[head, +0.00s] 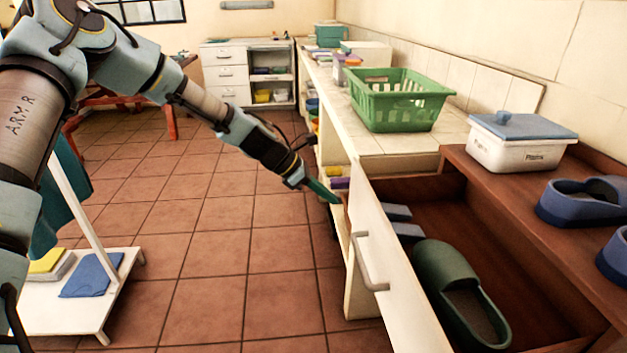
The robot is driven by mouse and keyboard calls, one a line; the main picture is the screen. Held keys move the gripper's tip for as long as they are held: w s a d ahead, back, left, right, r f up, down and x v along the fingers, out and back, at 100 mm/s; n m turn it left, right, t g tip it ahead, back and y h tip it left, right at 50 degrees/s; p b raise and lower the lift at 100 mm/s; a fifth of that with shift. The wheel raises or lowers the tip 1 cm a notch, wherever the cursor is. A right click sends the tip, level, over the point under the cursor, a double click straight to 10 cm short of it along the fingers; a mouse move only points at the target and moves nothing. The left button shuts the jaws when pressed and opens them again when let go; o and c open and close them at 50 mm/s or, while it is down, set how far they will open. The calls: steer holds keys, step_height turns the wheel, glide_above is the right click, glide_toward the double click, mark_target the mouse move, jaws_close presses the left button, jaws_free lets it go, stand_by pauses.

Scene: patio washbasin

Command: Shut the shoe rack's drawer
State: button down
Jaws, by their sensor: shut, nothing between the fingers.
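The shoe rack's drawer (385,262) stands open, with its white front and curved metal handle (366,262) facing left. A green slipper (447,279) lies inside it, and blue-grey slippers (399,222) sit near its far end. The brown shoe rack (490,171) is to the right of the drawer. My gripper (330,195) is shut and empty, with its teal fingertips near the far end of the drawer front. I cannot tell whether the fingertips touch it.
On the rack top stand a white box with a blue lid (521,143) and blue slippers (583,200). A green basket (399,99) sits on the tiled counter beyond. A low white trolley (78,290) stands at lower left. The tiled floor (220,230) between is clear.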

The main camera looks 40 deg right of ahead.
mark_target(354, 203)
steer(key=shift+s+d+p, duration=0.4)
steer(key=shift+s+d, duration=0.45)
steer(key=shift+d, duration=0.25)
steer(key=shift+s+d, duration=0.3)
steer(key=shift+d, duration=0.25)
